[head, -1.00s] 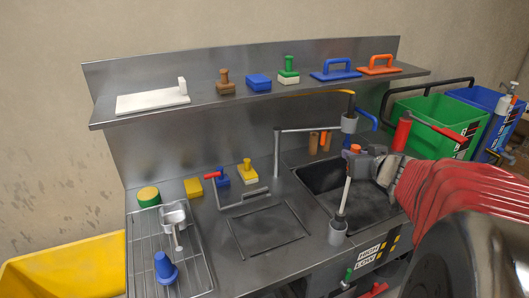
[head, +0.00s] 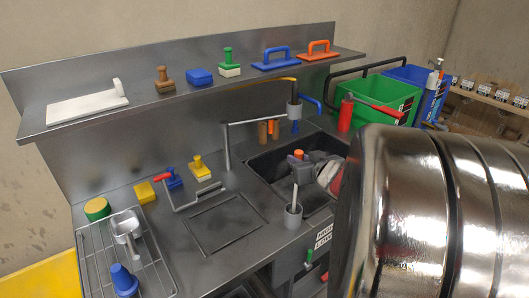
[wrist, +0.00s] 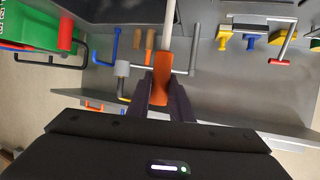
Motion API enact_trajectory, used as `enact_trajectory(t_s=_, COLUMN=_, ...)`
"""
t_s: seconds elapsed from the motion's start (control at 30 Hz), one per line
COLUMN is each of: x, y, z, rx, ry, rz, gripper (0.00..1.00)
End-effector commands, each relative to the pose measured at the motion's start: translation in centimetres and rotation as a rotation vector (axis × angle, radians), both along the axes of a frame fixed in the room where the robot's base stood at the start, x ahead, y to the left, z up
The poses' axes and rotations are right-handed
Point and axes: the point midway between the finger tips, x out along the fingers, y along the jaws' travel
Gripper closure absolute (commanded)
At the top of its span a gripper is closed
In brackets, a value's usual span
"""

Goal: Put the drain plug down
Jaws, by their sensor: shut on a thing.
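The drain plug shows as an orange grip with a pale rod. My gripper (head: 301,165) is shut on it, with the orange top (head: 299,153) standing above the fingers. In the wrist view, my gripper (wrist: 164,98) closes both dark fingers around the orange grip (wrist: 162,70). The rod (wrist: 169,25) leaves that view at the top.
The dark sink (head: 265,168) lies behind the cup. A tap (head: 228,148) stands left of it. Floats and stamps stand on the shelf (head: 190,97). The counter (head: 250,240) left of the cup is clear.

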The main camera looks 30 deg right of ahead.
Motion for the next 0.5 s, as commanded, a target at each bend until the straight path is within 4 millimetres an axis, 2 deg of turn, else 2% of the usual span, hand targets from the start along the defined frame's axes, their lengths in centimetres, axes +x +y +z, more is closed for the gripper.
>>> enact_trajectory(t_s=0.1, x=0.0, y=0.0, z=-1.5, rx=0.005, ry=0.000, rz=0.000, gripper=1.00)
enact_trajectory(t_s=0.2, x=0.0, y=0.0, z=-2.1, rx=0.002, ry=-0.001, rz=-0.001, gripper=1.00)
enact_trajectory(t_s=0.5, x=0.0, y=0.0, z=-2.2, rx=-0.001, ry=-0.002, rz=0.000, gripper=1.00)
